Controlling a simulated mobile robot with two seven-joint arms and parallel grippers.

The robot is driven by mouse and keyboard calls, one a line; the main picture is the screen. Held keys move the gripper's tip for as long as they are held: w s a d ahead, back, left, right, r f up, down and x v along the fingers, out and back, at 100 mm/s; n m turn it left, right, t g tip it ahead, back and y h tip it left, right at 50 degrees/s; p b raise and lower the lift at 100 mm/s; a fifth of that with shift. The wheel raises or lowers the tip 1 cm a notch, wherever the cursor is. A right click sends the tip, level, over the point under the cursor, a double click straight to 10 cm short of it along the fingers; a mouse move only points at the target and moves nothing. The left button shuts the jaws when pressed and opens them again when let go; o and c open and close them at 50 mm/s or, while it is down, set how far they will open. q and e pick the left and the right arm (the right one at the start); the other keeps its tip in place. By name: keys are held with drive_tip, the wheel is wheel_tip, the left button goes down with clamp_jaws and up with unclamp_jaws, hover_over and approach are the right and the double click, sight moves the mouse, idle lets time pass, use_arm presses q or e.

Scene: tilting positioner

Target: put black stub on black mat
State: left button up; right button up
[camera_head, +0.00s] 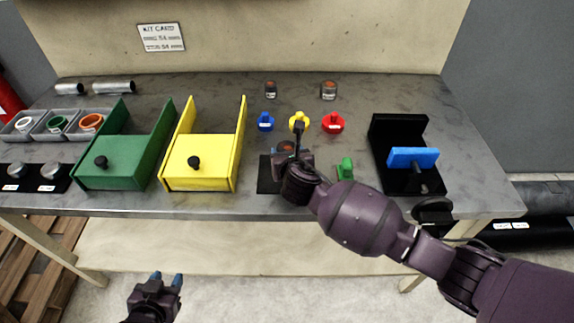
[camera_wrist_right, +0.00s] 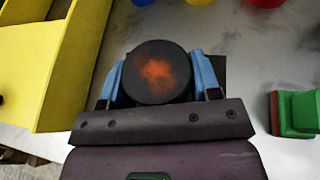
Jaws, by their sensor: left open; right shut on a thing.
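The black stub (camera_wrist_right: 157,72), a short dark cylinder with a rusty orange top, sits between the blue fingers of my right gripper (camera_wrist_right: 158,82), which is shut on it. In the head view the stub (camera_head: 286,146) shows partly behind my right gripper (camera_head: 287,152). The black mat (camera_head: 266,176) lies at the table's front, right of the yellow box, largely covered by my right wrist. The stub is over or near the mat's far part; I cannot tell if it touches. My left gripper (camera_head: 168,280) is open and empty, in front of the table.
A yellow box (camera_head: 203,180) and a green box (camera_head: 112,178) stand to the left. Blue (camera_head: 265,122), yellow (camera_head: 300,121) and red (camera_head: 333,123) pieces stand behind, a green one (camera_head: 345,169) right. A black fixture with a blue bar (camera_head: 412,158) stands further right.

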drive_tip(key=shift+f+b, duration=0.4)
drive_tip(key=shift+f, duration=1.6)
drive_tip(key=shift+f, duration=0.1)
drive_tip(key=o, duration=1.4)
drive_tip(key=shift+f, duration=0.1)
drive_tip(key=shift+c, duration=0.2)
drive_tip(key=p+v, duration=0.1)
drive_tip(key=v, duration=1.1)
